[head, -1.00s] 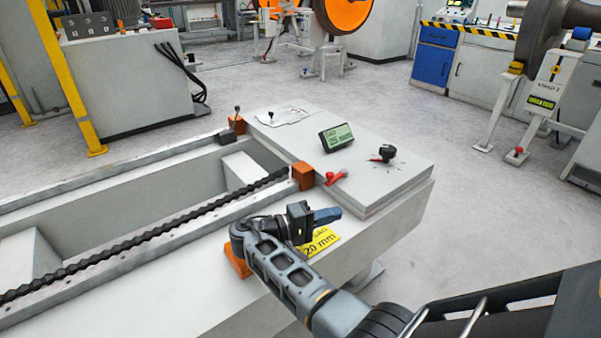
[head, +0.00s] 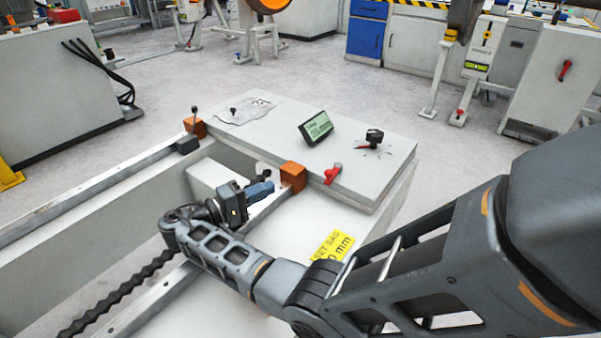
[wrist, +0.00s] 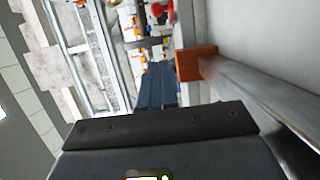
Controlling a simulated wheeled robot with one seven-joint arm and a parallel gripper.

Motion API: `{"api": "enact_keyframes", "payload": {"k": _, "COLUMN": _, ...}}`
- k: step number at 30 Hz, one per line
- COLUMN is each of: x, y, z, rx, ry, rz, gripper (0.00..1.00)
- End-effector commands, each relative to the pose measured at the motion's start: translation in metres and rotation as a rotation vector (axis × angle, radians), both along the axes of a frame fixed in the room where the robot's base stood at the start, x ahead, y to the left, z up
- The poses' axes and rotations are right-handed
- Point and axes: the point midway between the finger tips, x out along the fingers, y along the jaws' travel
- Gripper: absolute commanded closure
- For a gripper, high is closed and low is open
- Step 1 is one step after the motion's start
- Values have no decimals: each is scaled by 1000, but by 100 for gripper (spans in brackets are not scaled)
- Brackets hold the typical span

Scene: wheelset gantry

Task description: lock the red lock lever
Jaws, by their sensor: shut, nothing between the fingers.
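The red lock lever (head: 333,173) is a small red handle lying at the near left edge of the light grey top plate, just right of an orange block (head: 293,176). A red part also shows at the top of the wrist view (wrist: 163,8), but I cannot tell if it is the lever. My gripper (head: 268,187) is shut and empty. It appears just left of the orange block, apart from the lever, with its fingers pointing right. In the wrist view, the blue-grey fingers are together beside the orange block (wrist: 197,63).
A display box (head: 316,127) and a black knob (head: 374,138) with a red pointer stand on the top plate. A dark toothed rail (head: 110,298) runs along the bed under my arm. A yellow label (head: 331,246) lies nearer. Another red lever (head: 565,70) is on a cabinet at right.

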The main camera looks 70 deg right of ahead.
Motion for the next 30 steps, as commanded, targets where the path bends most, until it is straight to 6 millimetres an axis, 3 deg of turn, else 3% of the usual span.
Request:
{"api": "enact_keyframes", "payload": {"k": 17, "x": -4, "y": -7, "z": 0, "rx": 1, "ry": -1, "rz": -2, "gripper": 100}}
{"api": "enact_keyframes", "payload": {"k": 30, "x": -45, "y": -74, "z": -1, "rx": 0, "ry": -1, "rz": -4, "gripper": 100}}
